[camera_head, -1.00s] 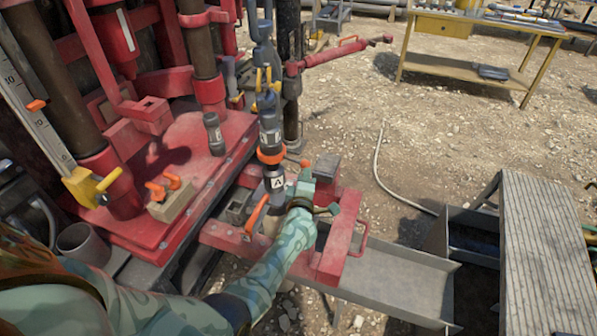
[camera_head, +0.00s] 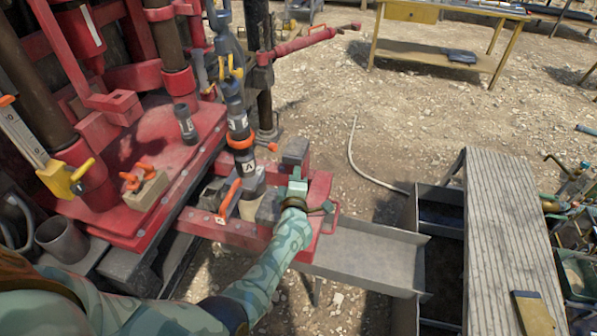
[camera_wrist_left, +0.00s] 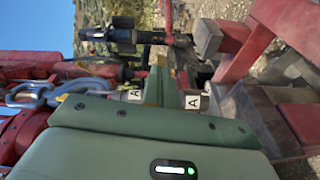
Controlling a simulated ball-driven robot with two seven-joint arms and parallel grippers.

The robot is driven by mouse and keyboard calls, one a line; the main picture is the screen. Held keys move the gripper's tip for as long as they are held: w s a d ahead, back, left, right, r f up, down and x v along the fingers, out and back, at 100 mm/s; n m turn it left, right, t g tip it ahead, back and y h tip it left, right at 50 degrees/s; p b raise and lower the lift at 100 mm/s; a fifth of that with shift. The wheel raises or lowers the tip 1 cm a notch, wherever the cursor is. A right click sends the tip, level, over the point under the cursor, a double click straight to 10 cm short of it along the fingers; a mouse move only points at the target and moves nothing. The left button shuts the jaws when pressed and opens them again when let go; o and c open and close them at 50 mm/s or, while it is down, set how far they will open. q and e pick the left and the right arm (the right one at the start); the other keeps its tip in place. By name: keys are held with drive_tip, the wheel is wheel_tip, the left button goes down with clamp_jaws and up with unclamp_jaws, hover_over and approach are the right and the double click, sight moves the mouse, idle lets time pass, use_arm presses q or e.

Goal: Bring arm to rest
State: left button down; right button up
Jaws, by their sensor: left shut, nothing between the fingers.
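My left arm (camera_head: 270,262), green and camouflage-patterned, reaches in from the lower left. My left gripper (camera_head: 297,180) is shut and empty, above the red clamp frame (camera_head: 325,205). It is just right of an upright grey and black pipe (camera_head: 236,110) with an orange ring and letter labels. In the wrist view the shut fingers (camera_wrist_left: 172,88) cross in front of the pipe, whose "A" labels (camera_wrist_left: 193,102) show on both sides. I cannot tell whether they touch. My right gripper is not in view.
The red rig deck (camera_head: 135,190) stands left, with a small dark cylinder (camera_head: 186,124) and an orange-handled block (camera_head: 147,190). A grey metal chute (camera_head: 365,250) lies below the gripper. A slatted walkway (camera_head: 505,230) is right. Gravel ground (camera_head: 400,120) with a hose is open beyond.

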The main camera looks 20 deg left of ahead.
use_arm(q)
drive_tip(key=d+f+m+g+h, duration=0.1)
drive_tip(key=d+f+m+h, duration=0.4)
drive_tip(key=m, duration=0.3)
drive_tip(key=s+d+f+m+g+h+b, duration=0.1)
drive_tip(key=s+d+f+m+g+h, duration=0.15)
drive_tip(key=s+f+m+g, duration=0.95)
drive_tip(key=s+a+f+m, duration=0.1)
drive_tip(key=s+f, duration=0.6)
drive_tip(key=s, duration=0.8)
drive_tip(key=s+a+f+m+g+b, duration=0.1)
drive_tip(key=s+a+f+m, duration=0.1)
drive_tip(key=s+f, duration=0.6)
drive_tip(key=s+a+f+m+g+b, duration=0.1)
drive_tip(key=s+a+f, duration=0.2)
drive_tip(key=s, duration=1.9)
wheel_tip(320, 180, down, 4)
drive_tip(key=shift+f+m+y, duration=0.2)
drive_tip(key=shift+m+y, duration=0.1)
drive_tip(key=shift+y, duration=0.05)
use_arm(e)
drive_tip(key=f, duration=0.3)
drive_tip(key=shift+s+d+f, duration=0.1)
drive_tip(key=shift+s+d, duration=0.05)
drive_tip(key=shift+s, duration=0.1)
use_arm(q)
drive_tip(key=shift+s, duration=0.15)
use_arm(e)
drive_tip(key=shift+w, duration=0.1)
